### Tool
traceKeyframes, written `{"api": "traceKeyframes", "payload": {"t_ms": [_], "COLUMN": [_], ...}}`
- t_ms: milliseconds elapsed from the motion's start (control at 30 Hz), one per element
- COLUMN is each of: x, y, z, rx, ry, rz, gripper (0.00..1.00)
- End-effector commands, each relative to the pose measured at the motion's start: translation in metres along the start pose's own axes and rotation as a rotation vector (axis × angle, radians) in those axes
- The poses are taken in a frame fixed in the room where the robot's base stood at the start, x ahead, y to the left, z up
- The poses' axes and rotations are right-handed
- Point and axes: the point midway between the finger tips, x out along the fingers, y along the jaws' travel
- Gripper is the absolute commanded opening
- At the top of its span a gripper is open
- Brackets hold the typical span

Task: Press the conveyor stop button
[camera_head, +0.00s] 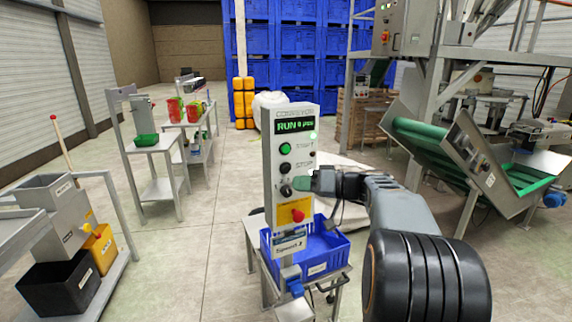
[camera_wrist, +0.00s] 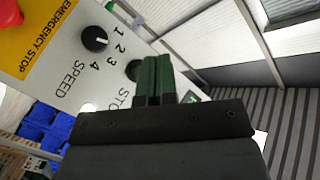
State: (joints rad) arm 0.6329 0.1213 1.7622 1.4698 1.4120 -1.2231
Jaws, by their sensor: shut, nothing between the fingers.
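The grey-white conveyor control box (camera_head: 270,190) stands upright in the head view, its display (camera_head: 295,125) lit green with "RUN". Below the green start button (camera_head: 285,149) is the black stop button (camera_head: 285,168), and below that the speed knob (camera_head: 286,190). My gripper (camera_head: 297,184) is shut and empty, pointing at the panel from the right, just below and right of the stop button. In the wrist view the green fingertips (camera_wrist: 157,62) lie beside the black stop button (camera_wrist: 132,70), partly covering the "STOP" label. I cannot tell whether they touch the panel.
The red emergency stop (camera_head: 298,215) on yellow sits low on the box; it also shows in the wrist view (camera_wrist: 10,12). The speed knob (camera_wrist: 94,39) is close to the fingers. A blue crate (camera_head: 325,250) stands below. A green conveyor (camera_head: 430,140) is at right.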

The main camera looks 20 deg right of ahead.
Motion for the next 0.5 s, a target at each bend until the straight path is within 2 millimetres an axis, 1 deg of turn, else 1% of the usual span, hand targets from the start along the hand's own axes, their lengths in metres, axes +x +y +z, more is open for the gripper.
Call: {"api": "traceKeyframes", "payload": {"t_ms": [33, 133, 233, 500], "x": [0.004, 0.013, 0.019, 0.030], "y": [0.001, 0.007, 0.015, 0.022], "z": [-0.006, -0.011, -0.013, -0.021], "rx": [0.002, 0.002, 0.000, 0.000], "ry": [-0.002, -0.002, -0.001, 0.000], "rz": [-0.001, -0.001, 0.000, 0.000], "gripper": [0.00, 0.00, 0.00, 0.00]}}
